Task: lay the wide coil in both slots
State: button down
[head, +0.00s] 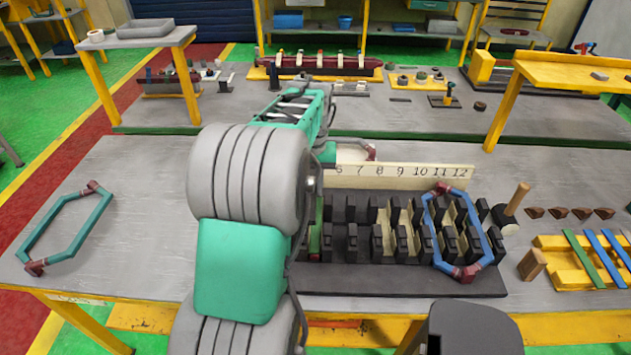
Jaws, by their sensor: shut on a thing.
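The slotted stator block (400,282) lies on the near table with two rows of black teeth; some slots at its middle and right have cream liners. A blue coil (483,232) with dark red lashings sits over its right end. A green coil (319,228) shows only in pieces around my arm: a green side over the block's left part, and a green edge with a red lashing behind the block. My arm hides the rest. A teal coil (64,232) lies flat on the table at the left. My gripper is hidden behind my arm, so its hold on the green coil cannot be seen.
A cream number strip (410,176) stands behind the block. A wooden-handled mallet (512,205), several brown wedges (558,212) and a yellow rack (575,262) with coloured strips are at the right. The table around the teal coil is clear.

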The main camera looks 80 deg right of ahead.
jog(key=shift+s+d, duration=0.2)
jog(key=shift+s, duration=0.35)
jog(key=shift+f, duration=0.15)
jog(key=shift+f+b, duration=2)
jog(key=shift+f, duration=0.7)
jog(key=shift+f, duration=0.35)
